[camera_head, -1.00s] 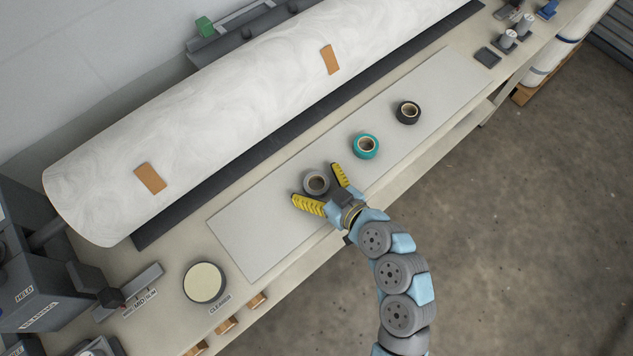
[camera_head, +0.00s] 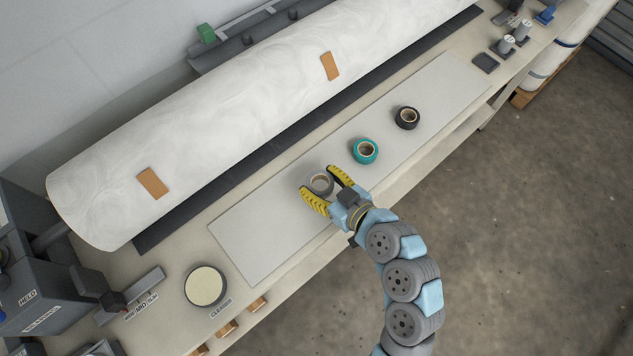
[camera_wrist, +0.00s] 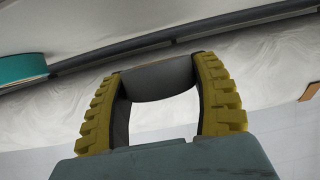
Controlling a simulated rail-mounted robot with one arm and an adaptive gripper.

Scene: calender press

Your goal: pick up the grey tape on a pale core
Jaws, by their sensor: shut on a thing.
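The grey tape on a pale core (camera_head: 320,183) is between the two yellow fingers of my gripper (camera_head: 327,184) at the left-middle of the pale mat (camera_head: 250,235). In the wrist view the grey tape (camera_wrist: 158,80) spans between the fingertips of my gripper (camera_wrist: 160,85), touching both. My gripper is shut on it. Whether the tape is lifted clear of the mat cannot be told. The teal tape (camera_head: 365,151) lies on the mat to the right and behind, and the black tape (camera_head: 407,118) lies farther right. The teal tape also shows in the wrist view (camera_wrist: 22,67).
A large white roll (camera_head: 240,110) with tan patches runs behind the mat, with a dark strip (camera_head: 300,130) along it. A round container with a pale top (camera_head: 205,286) stands at the front left. Small fixtures (camera_head: 505,45) stand at the far right.

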